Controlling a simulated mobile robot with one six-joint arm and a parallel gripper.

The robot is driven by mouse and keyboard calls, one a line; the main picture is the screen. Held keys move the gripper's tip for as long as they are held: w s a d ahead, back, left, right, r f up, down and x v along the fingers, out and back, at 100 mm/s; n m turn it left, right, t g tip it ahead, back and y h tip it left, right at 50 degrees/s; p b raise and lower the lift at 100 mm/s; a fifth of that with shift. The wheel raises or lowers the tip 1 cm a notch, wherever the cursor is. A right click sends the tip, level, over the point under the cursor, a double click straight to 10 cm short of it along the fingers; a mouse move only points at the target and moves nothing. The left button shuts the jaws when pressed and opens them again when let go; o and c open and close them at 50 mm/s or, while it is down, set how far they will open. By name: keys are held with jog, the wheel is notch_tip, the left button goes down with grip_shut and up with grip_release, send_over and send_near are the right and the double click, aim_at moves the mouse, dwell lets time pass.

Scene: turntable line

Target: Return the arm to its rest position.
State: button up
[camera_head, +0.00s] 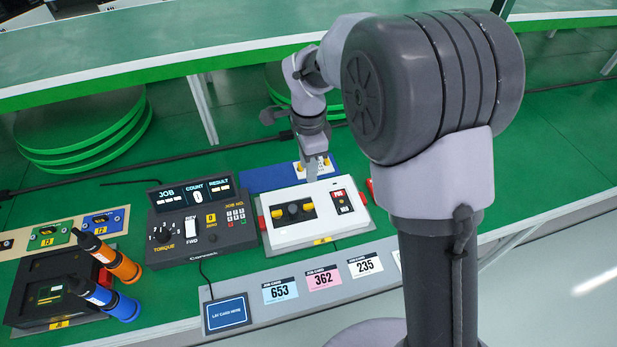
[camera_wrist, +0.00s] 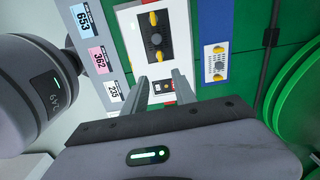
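My arm reaches over the green bench from the right side of the head view, with its large grey joint in front. My gripper (camera_head: 312,165) points down just above the back part of the white box. In the wrist view my gripper (camera_wrist: 160,76) shows two grey fingers apart, with nothing between them. The white box (camera_head: 283,222) has a black dial panel, and a small red-and-black switch panel (camera_head: 342,201) on its right. In the wrist view the switch panel (camera_wrist: 166,89) shows between the fingers. Contact between fingertips and box cannot be told.
A black job console (camera_head: 200,222) stands left of the white box. Job cards (camera_head: 324,277) lie along the front strip, beside a blue card pad (camera_head: 227,314). Orange (camera_head: 118,262) and blue (camera_head: 108,300) drivers sit in a black holder at left. A blue plate (camera_head: 268,178) lies behind the box.

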notch_tip(320, 180, up, 2)
jog(key=shift+r, duration=0.1)
dwell(0.4)
